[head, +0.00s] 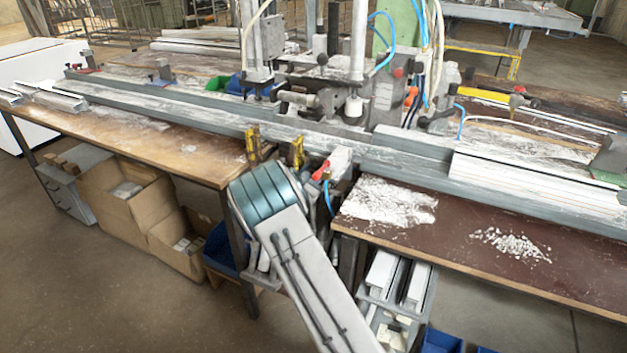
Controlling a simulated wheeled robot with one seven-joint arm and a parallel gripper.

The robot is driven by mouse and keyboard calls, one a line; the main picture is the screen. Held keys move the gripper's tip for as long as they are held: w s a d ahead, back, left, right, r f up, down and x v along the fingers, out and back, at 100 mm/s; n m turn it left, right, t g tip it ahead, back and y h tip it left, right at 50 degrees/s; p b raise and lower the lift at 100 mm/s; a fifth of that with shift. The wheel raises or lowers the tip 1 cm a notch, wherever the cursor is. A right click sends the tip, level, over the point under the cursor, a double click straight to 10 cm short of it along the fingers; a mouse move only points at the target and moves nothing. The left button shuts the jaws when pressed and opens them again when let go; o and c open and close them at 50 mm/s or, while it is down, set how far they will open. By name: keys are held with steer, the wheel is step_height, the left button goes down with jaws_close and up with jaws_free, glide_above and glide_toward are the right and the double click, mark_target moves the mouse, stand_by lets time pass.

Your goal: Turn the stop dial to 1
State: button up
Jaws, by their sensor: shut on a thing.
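I cannot make out the stop dial or any numbers on it in the head view. A pale arm link with dark cables and a ribbed teal end rises from the bottom edge to the front of the bench, and it looks like part of my arm. It covers part of the bench front. I see no gripper fingers that I can tell for sure, so the grip and what is in it are hidden. Just beyond the teal end stand two yellow-and-black clamp-like parts (253,143). A red-handled part (321,171) is right of them.
A long grey rail (195,118) crosses the bench. Clamp machinery with hoses and a red knob (398,72) stands behind it. White debris lies on the right tabletop (440,245). Cardboard boxes (122,200) and a blue bin (222,250) stand below. Open floor is at the lower left.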

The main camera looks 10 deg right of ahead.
steer(key=m+b, duration=0.3)
steer(key=b, duration=0.3)
steer(key=m+b, duration=0.3)
steer(key=b, duration=0.3)
steer(key=m+b, duration=0.3)
steer(key=b, duration=0.3)
steer(key=shift+d+f+b, duration=0.1)
steer(key=shift+f+b, duration=0.2)
steer(key=shift+r+m+b, duration=0.15)
steer(key=shift+m+b, duration=0.25)
steer(key=shift+b, duration=0.2)
steer(key=o, duration=0.7)
steer(key=shift+s+r, duration=0.1)
